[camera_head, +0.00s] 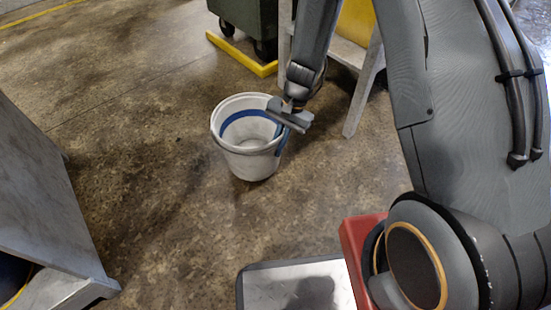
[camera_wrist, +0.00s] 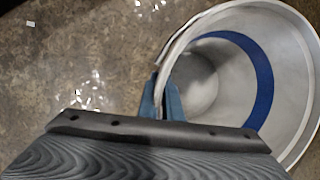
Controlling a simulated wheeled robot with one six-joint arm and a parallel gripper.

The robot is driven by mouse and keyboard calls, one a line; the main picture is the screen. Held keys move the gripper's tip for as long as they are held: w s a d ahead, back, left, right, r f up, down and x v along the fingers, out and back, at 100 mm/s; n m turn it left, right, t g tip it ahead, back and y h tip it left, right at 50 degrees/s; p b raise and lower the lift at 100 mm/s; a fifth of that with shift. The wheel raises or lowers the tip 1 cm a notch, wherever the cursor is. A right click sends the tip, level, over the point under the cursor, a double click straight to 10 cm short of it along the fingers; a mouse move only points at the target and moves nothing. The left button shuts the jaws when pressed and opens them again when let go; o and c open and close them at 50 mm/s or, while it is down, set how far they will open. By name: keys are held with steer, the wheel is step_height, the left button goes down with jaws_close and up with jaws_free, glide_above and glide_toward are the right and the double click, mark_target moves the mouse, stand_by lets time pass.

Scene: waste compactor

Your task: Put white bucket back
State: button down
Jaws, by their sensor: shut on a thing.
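The white bucket (camera_head: 243,162) is in the middle of the head view, with a blue band showing inside it. It looks upright, and I cannot tell whether it touches the floor. My gripper (camera_head: 283,135) reaches down from above at the bucket's right side and is shut on its rim. In the wrist view, the bucket (camera_wrist: 290,40) fills the right side, open end toward the camera. The blue fingers of my gripper (camera_wrist: 161,100) pinch the rim at its left edge. The fingertips are partly hidden by the bucket wall.
A green wheeled bin (camera_head: 245,15) stands at the top behind a yellow floor bar (camera_head: 240,55). A grey-legged stand (camera_head: 362,90) with a yellow panel is at the upper right. A grey metal structure (camera_head: 40,200) is at the left. Concrete floor (camera_head: 150,110) around the bucket is clear.

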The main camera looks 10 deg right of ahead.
steer(key=shift+f+b, duration=1.3)
steer(key=shift+f, duration=1.25)
steer(key=c, duration=1.9)
jaws_free()
